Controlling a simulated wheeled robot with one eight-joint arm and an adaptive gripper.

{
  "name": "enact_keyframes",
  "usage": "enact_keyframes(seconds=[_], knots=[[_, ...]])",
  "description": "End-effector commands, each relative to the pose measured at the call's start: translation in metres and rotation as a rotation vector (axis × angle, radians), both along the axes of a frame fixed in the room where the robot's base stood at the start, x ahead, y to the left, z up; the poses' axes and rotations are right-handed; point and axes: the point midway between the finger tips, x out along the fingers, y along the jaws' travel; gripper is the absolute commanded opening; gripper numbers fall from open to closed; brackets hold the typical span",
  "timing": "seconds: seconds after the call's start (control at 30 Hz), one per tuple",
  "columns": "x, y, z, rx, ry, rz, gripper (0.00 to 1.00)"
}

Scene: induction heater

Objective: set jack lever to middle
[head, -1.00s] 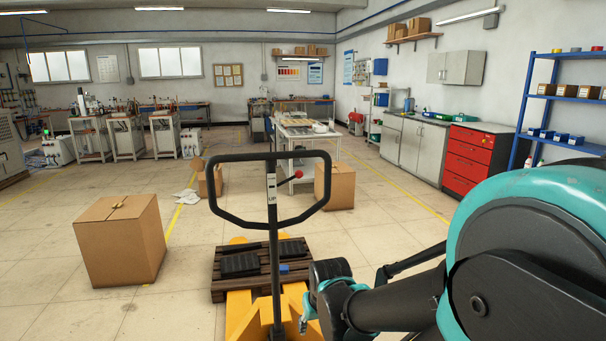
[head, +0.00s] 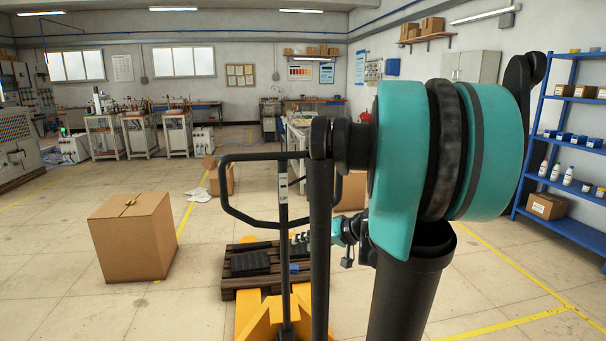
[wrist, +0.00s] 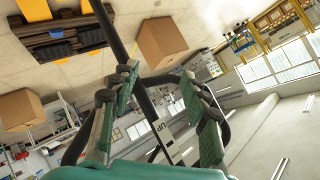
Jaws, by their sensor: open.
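The yellow pallet jack (head: 262,318) stands in front of me with its black loop handle (head: 225,190) upright on a thin pole (head: 284,260). My arm hides the handle's right side. The red-knobbed lever is not visible in either current view. In the wrist view the pole's white label reading "UP" (wrist: 162,131) shows between the fingers. My gripper (wrist: 160,84) is open, its green-padded fingers on either side of the pole and label; I cannot tell whether they touch. In the head view my gripper (head: 300,243) is small and partly hidden, beside the pole.
A wooden pallet (head: 240,283) with dark blocks lies on the jack's forks. A large cardboard box (head: 133,238) stands to the left, and another box (head: 350,192) is partly behind my arm. Blue shelves (head: 553,130) stand at the right. The floor between is mostly clear.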

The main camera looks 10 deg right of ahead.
Motion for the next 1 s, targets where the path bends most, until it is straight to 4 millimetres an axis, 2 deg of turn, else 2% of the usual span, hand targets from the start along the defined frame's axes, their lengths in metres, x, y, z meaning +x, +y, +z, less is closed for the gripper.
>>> enact_keyframes(seconds=[0.03,0.1,0.2,0.3,0.4,0.53,0.67,1.0], knots=[[0.019,-0.020,0.023,0.053,-0.072,-0.021,0.46],[0.040,-0.044,0.054,0.118,-0.179,-0.041,0.46],[0.060,-0.079,0.093,0.186,-0.320,-0.071,0.46],[0.070,-0.108,0.122,0.226,-0.427,-0.100,0.46],[0.075,-0.126,0.138,0.245,-0.491,-0.117,0.46],[0.079,-0.129,0.145,0.254,-0.518,-0.123,0.46],[0.091,-0.121,0.145,0.256,-0.517,-0.120,0.46],[0.144,-0.083,0.145,0.255,-0.515,-0.118,0.46]])
